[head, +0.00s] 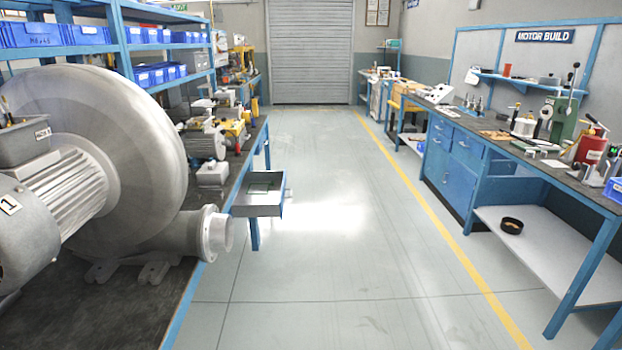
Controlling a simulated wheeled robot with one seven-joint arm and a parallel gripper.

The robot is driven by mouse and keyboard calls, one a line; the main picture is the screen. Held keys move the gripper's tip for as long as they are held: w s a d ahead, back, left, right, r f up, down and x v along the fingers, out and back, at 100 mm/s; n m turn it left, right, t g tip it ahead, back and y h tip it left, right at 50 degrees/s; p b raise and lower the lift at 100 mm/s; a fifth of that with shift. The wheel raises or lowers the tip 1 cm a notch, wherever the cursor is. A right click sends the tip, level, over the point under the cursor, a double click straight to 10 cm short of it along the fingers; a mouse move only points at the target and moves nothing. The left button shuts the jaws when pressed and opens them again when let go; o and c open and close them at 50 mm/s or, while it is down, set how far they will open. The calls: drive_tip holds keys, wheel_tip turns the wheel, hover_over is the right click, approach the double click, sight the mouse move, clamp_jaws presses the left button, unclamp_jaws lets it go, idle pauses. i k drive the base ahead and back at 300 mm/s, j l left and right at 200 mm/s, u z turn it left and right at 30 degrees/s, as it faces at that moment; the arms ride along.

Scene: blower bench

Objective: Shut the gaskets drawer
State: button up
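A grey drawer (258,210) stands pulled out from under the left bench (115,310) into the aisle. It is the only open drawer I see. Its top is open, and a flat greenish-dark item (262,187) lies inside. A small handle (288,192) shows on its right end, facing the aisle. I cannot read any gaskets label on it. The inner end of the drawer is hidden at the bench edge. My gripper is not in view.
A large grey blower (110,130) fills the left bench, its outlet flange (215,232) near the bench edge before the drawer. The aisle floor (340,230) is clear. The right bench (470,127) has closed blue drawers and a low shelf (545,250).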

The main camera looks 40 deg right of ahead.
sight(263, 191)
drive_tip(key=i+l+z, duration=0.1)
drive_tip(key=i+l, duration=0.25)
drive_tip(key=l, duration=0.3)
drive_tip(key=i+l+z, duration=0.15)
drive_tip(key=i+l, duration=0.25)
drive_tip(key=l, duration=0.2)
drive_tip(key=i+l+z, duration=0.1)
drive_tip(key=i+l, duration=0.3)
drive_tip(key=l, duration=0.15)
drive_tip(key=i+l+u, duration=0.7)
drive_tip(key=l, duration=0.2)
